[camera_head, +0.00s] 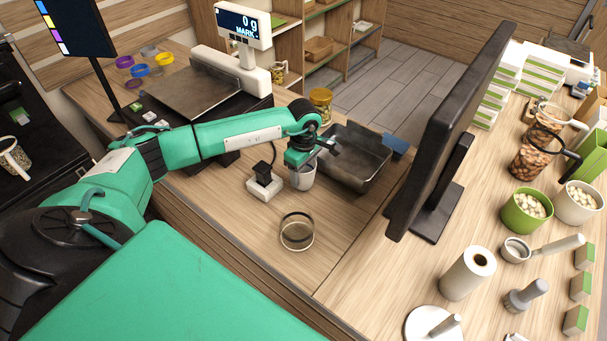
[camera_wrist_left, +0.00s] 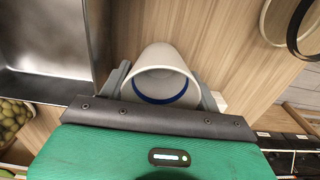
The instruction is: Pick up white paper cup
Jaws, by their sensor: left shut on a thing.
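The white paper cup (camera_head: 303,178) is at the middle of the counter, just left of the metal tray. My left gripper (camera_head: 304,163) is over it and shut on it. In the left wrist view the white paper cup (camera_wrist_left: 162,62) sits between the two fingers of my left gripper (camera_wrist_left: 163,92), and its open mouth with a blue band inside faces the camera. I cannot tell whether the cup touches the counter. My right gripper is not in view.
A metal tray (camera_head: 356,180) stands right of the cup. A small white device with a black top (camera_head: 263,183) is close on its left. A round glass dish (camera_head: 297,246) is in front. A black monitor (camera_head: 452,125) stands to the right. Counter near the dish is clear.

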